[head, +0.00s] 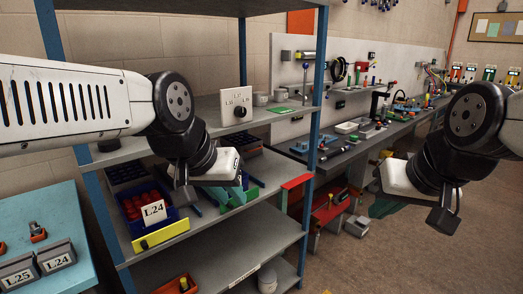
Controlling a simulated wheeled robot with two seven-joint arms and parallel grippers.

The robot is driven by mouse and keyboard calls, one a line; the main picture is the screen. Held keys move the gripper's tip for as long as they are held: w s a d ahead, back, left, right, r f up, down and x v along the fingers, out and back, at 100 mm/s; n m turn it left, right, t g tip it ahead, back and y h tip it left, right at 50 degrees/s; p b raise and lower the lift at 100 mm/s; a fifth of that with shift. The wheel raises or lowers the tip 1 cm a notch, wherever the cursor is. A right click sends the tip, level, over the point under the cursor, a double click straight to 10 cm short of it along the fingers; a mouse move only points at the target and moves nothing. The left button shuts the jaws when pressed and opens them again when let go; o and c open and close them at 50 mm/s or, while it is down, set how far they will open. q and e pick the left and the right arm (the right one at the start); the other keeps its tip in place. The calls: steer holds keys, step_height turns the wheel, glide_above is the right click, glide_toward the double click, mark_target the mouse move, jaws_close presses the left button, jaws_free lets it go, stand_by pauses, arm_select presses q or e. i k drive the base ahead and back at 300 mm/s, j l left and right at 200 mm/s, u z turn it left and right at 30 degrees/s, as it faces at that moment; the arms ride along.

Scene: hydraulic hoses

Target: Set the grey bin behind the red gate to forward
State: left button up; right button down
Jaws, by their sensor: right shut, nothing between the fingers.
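A white panel (235,104) with a black knob (240,111) and small, hard-to-read labels stands on the upper shelf. A red bar (296,182) is at the right side of the shelving and may be the red gate. A grey box (357,227) sits low under the workbench; I cannot tell whether it is the grey bin. My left gripper (184,196) is in front of the shelving, over the blue bin area, below the panel; its jaw opening cannot be made out. My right gripper (443,219) hangs empty and shut at the right, away from the shelving.
A blue bin (133,208) with red parts and an L24 card is on the middle shelf. Grey L25 (18,274) and L24 (54,257) holders stand on a blue table at lower left. A blue post (316,110) edges the shelving. Floor (400,262) is clear at lower right.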

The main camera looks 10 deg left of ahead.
mark_target(248, 146)
steer(key=u, duration=0.45)
steer(key=i+l+u, duration=0.15)
steer(key=u, duration=0.3)
steer(key=i+l+u, duration=0.2)
steer(key=u, duration=0.25)
steer(key=i+l+u, duration=0.2)
